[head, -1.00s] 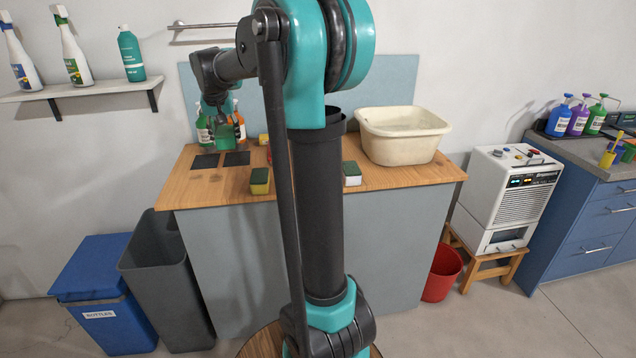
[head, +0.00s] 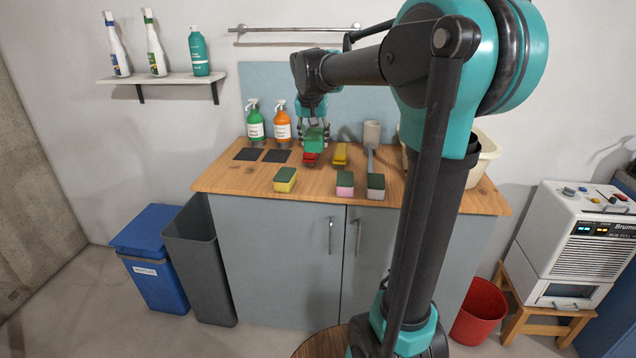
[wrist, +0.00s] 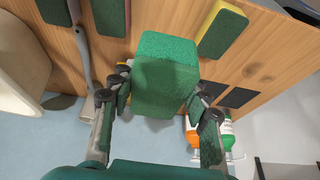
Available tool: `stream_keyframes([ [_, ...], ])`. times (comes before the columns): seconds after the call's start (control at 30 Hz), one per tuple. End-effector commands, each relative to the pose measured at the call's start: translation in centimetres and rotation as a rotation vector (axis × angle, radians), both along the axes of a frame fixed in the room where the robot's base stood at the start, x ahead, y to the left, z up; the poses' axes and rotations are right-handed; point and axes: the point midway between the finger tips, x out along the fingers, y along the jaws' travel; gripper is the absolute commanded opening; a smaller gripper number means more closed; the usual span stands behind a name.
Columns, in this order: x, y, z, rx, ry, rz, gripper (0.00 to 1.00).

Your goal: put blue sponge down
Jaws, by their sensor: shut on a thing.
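My gripper (head: 314,132) is over the back middle of the wooden counter (head: 220,181), shut on a block-shaped green sponge (head: 314,144). In the wrist view the sponge (wrist: 166,75) sits between the two fingers (wrist: 163,98), its top and facing side both green. No blue side shows, and its underside is hidden. In the head view a red item (head: 310,159) shows just below the sponge; I cannot tell whether they touch.
Yellow (head: 285,181), pink (head: 345,187) and grey (head: 376,190) sponges with green tops line the counter's front. Two spray bottles (head: 282,128) and two dark squares (head: 249,154) are left. A yellow item (head: 340,154), a grey long-handled tool (head: 371,135) and a cream basin (head: 487,155) are right.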

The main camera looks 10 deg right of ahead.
Motion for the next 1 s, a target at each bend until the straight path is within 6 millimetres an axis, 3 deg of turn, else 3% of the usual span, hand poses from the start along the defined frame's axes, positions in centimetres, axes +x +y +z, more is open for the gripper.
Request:
stream_keyframes([
  [0.2,0.0,0.0,-5.5,0.0,0.0,0.0,0.15],
  [0.4,0.0,0.0,-9.4,0.0,0.0,0.0,0.15],
  [0.83,0.1,0.0,-13.9,0.0,0.0,0.0,0.15],
  [1.0,0.0,0.0,-14.7,0.0,0.0,0.0,0.15],
])
